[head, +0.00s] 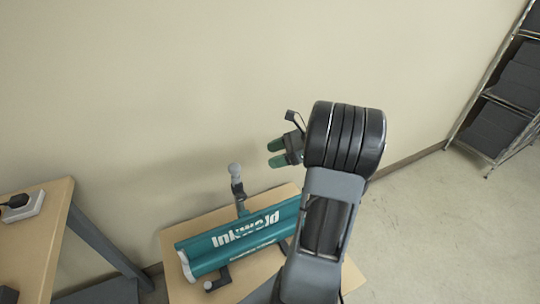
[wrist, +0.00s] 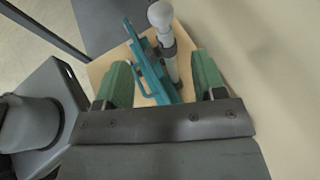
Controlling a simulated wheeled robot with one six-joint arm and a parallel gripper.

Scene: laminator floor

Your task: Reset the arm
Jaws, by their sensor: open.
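My gripper (head: 272,153) is raised above the small wooden table (head: 177,235), in front of the beige wall. Its green fingers are apart and empty, and they also show in the wrist view (wrist: 160,82). A teal laminator (head: 240,243) with white lettering stands on the table, below and to the left of my gripper. A lever with a grey knob (head: 235,170) stands up at its back; the knob also shows in the wrist view (wrist: 160,15), beyond the fingertips. A dark crank handle (head: 218,280) is at the laminator's front. My arm hides the table's right part.
A wooden table (head: 48,240) at the left holds a white power strip (head: 22,207) with a black plug. A metal shelf (head: 489,112) with dark bins stands at the far right. The floor (head: 430,235) between is clear. The wall (head: 150,90) is behind my gripper.

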